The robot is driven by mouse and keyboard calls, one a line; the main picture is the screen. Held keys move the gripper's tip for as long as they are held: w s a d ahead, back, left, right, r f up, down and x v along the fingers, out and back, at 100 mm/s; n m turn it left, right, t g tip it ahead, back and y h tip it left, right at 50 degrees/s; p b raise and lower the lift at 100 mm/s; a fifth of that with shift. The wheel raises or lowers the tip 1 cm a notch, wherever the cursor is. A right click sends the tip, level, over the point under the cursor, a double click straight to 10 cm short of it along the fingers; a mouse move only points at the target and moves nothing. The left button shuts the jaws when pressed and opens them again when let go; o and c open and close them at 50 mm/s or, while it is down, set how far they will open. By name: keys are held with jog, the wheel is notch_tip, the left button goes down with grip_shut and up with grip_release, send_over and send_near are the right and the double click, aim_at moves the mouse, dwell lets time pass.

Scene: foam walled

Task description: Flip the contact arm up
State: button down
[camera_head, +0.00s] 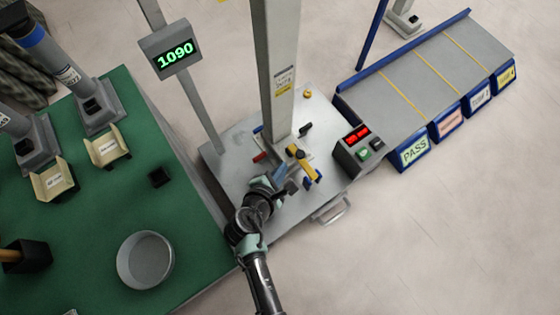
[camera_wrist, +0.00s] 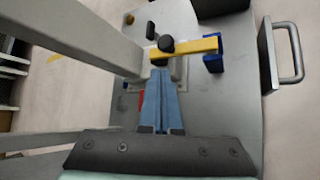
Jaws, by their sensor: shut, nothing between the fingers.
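The contact arm appears to be the yellow bar (camera_head: 308,169) at the foot of the grey column on the metal bench. In the wrist view the yellow bar (camera_wrist: 195,47) runs sideways, with a black knob (camera_wrist: 166,43) at its left part and a blue block (camera_wrist: 213,60) at its right end. My gripper (camera_head: 281,177) is just to the near left of the bar in the head view. In the wrist view my gripper's blue fingers (camera_wrist: 159,75) are together and empty, with tips close below the knob; I cannot tell whether they touch it.
The grey column (camera_head: 280,75) rises behind the bar. A control box (camera_head: 358,149) with red digits stands to the right, and a bench handle (camera_head: 331,211) sticks out in front. A green table (camera_head: 90,225) lies left, and a labelled sorting ramp (camera_head: 425,75) lies right.

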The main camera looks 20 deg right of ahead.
aim_at(293, 152)
jog(key=b+x, duration=0.4)
jog(key=x, duration=0.2)
jog(key=shift+w+d+f, duration=0.15)
jog(key=shift+w+f, duration=0.1)
